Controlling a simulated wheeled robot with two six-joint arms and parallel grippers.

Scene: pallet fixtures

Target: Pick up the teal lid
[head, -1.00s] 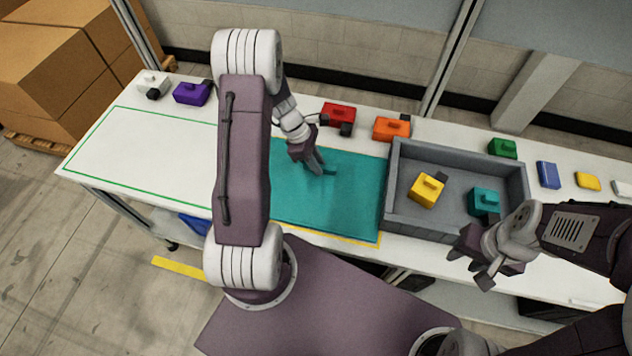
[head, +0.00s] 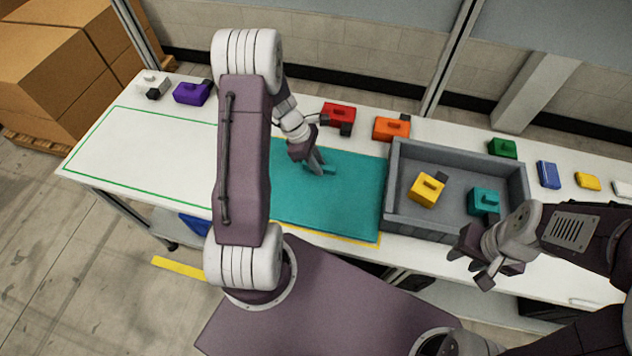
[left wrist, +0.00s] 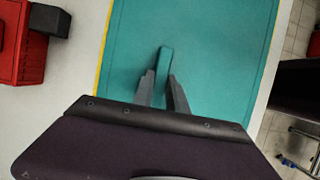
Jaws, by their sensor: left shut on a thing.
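The teal lid (head: 340,212) is a large flat panel lying on the white table, with a small teal bar handle (head: 330,169) on top. My left gripper (head: 318,167) is over the lid and shut on this handle. In the left wrist view the handle (left wrist: 165,62) stands between the two grey fingers, with the lid (left wrist: 215,45) spread beneath. My left arm hides the lid's left part in the head view. My right gripper (head: 476,266) is open and empty in front of the grey tray.
The grey tray (head: 456,232) right of the lid holds a yellow block (head: 427,190) and a teal block (head: 484,201). Red (head: 338,113) and orange (head: 391,129) blocks stand behind the lid. The green-outlined area (head: 150,150) at left is clear.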

